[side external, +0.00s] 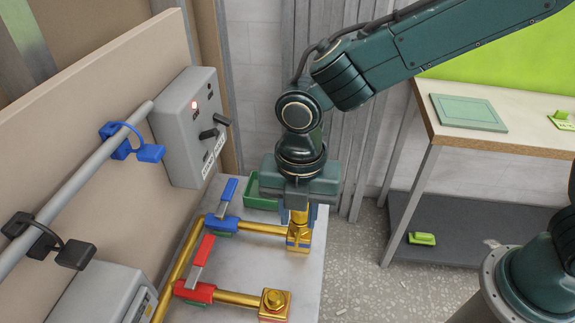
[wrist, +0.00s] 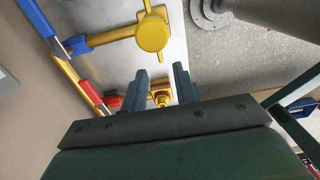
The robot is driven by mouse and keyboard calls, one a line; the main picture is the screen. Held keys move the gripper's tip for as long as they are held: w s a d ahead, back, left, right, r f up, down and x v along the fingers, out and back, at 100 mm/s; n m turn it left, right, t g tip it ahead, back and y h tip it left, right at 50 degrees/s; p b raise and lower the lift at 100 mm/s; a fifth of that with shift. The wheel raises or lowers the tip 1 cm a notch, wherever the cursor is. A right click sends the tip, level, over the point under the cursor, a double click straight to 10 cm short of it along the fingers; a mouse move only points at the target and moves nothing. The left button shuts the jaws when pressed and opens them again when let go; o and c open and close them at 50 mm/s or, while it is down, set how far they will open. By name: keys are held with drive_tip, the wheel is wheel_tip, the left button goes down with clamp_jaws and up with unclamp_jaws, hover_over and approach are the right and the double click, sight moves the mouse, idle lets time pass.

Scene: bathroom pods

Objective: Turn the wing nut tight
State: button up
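Brass pipework lies on a pale slab. A brass fitting (side external: 298,241) stands at the end of the blue-valve pipe. My gripper (side external: 299,222) points down over it, and a gold upright part shows between the fingers. The wing nut's shape is largely hidden there by my gripper. In the wrist view the two fingers of my gripper (wrist: 161,72) stand apart, with a gold stepped part (wrist: 160,97) visible in the gap between them. I cannot tell whether either finger touches it. A round yellow piece (wrist: 152,36) lies beyond the fingertips in that view.
A red-handled valve (side external: 195,291) and another brass block (side external: 274,304) lie nearer the camera. A blue-handled valve (side external: 223,222) is left of my gripper. A grey control box (side external: 187,128) with a lit red lamp is on the wall panel. A green tray (side external: 254,196) sits behind.

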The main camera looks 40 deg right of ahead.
sight(297, 239)
drive_tip(key=shift+f, duration=2.75)
drive_tip(key=shift+c, duration=0.2)
clamp_jaws()
